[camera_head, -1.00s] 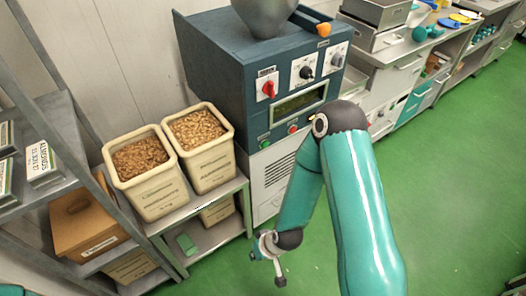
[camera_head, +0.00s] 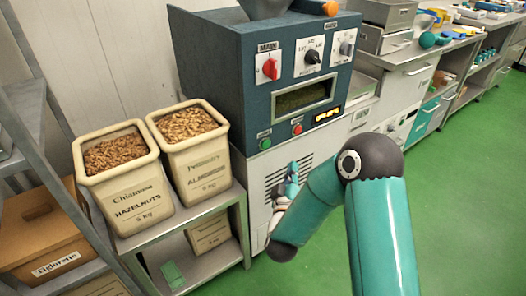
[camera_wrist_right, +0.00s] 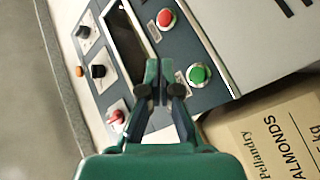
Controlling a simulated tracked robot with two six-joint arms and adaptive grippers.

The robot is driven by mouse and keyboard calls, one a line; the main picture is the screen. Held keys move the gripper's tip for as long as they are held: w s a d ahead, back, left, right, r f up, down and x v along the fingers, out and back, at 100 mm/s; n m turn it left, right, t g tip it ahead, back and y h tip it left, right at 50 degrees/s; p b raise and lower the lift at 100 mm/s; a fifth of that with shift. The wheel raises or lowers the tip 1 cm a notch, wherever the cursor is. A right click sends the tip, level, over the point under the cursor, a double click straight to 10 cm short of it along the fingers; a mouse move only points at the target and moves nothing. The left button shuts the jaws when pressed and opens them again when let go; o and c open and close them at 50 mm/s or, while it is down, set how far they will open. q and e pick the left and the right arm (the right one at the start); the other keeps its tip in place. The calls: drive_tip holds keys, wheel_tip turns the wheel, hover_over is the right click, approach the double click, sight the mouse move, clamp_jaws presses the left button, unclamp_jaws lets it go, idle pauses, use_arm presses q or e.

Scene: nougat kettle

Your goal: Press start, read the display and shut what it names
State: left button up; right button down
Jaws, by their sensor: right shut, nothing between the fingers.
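The blue machine (camera_head: 215,60) carries a display window (camera_head: 303,96), dark green with no text I can read. Below it are a green button (camera_head: 265,144) and a red button (camera_head: 298,129). Above it are a red knob (camera_head: 270,68), a black knob (camera_head: 312,57) and a third knob (camera_head: 346,48). My right gripper (camera_head: 290,173) is in front of the vented lower panel, below the buttons. In the right wrist view its fingers (camera_wrist_right: 163,72) are shut and empty, beside the green button (camera_wrist_right: 199,73) in the picture; contact is not visible. My left gripper is out of view.
Bins of hazelnuts (camera_head: 135,185) and almonds (camera_head: 201,160) stand on a low table left of the machine. A counter (camera_head: 410,75) runs along the right. The green floor (camera_head: 470,200) is open.

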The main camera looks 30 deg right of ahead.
sight(266, 144)
drive_tip(key=w, duration=0.8)
drive_tip(key=shift+w+a+p, duration=0.4)
drive_tip(key=shift+p, duration=0.05)
drive_tip(key=shift+w, duration=0.2)
idle(1.2)
drive_tip(key=shift+w, duration=0.25)
drive_tip(key=shift+w, duration=0.45)
idle(0.7)
drive_tip(key=shift+s, duration=0.1)
drive_tip(key=shift+s+b, duration=0.3)
drive_tip(key=shift+s, duration=0.5)
